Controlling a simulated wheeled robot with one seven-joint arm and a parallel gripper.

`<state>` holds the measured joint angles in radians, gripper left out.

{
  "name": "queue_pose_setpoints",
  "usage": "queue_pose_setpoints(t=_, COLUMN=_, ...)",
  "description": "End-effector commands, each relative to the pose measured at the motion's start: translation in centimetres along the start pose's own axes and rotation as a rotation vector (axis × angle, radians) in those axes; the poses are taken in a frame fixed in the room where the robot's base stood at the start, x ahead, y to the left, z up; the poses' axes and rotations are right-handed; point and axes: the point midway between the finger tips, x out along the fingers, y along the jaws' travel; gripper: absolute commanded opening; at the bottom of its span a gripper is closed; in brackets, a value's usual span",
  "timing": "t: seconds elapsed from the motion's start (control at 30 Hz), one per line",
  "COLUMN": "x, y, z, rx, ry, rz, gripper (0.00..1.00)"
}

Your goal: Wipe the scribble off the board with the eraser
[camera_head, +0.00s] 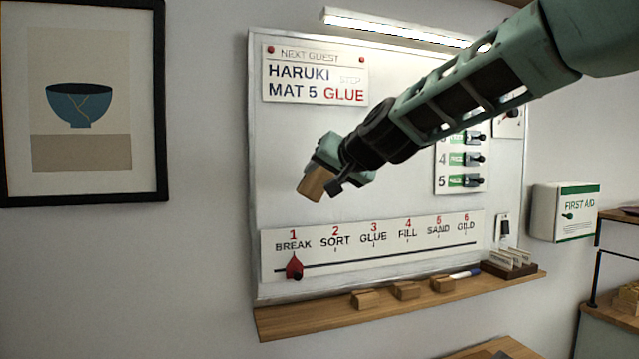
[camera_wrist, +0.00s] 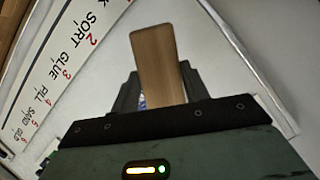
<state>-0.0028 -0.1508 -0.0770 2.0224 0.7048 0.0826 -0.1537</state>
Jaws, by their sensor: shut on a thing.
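The white board (camera_head: 285,140) hangs on the wall in the head view, and part of its bare surface shows in the wrist view (camera_wrist: 235,95). I see no clear scribble on its open parts; my arm covers some of the middle and right. My gripper (camera_head: 328,168) is in front of the board's left-centre, between the upper sign and the lower strip. It is shut on a wooden block, the eraser (camera_head: 313,184), which points down-left. In the wrist view the eraser (camera_wrist: 154,62) stands out between the fingers (camera_wrist: 158,92). I cannot tell whether it touches the board.
A name sign (camera_head: 315,75) is above my gripper. A numbered strip (camera_head: 372,245) with a red slider (camera_head: 294,268) is below. The ledge (camera_head: 300,318) carries wooden blocks (camera_head: 405,291), a marker (camera_head: 465,274) and a card holder (camera_head: 510,265). A lamp (camera_head: 395,27) is on top.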

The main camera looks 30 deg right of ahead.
Motion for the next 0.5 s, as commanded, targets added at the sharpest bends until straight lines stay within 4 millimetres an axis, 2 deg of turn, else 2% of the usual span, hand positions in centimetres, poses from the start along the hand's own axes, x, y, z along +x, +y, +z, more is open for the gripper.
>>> queue_pose_setpoints(t=0.23, x=0.5, y=-0.1, z=-0.5, rx=0.002, ry=0.014, rz=0.003, gripper=0.27)
queue_pose_setpoints(t=0.5, x=3.0, y=-0.1, z=-1.5, rx=0.002, ry=0.013, rz=0.004, gripper=0.27)
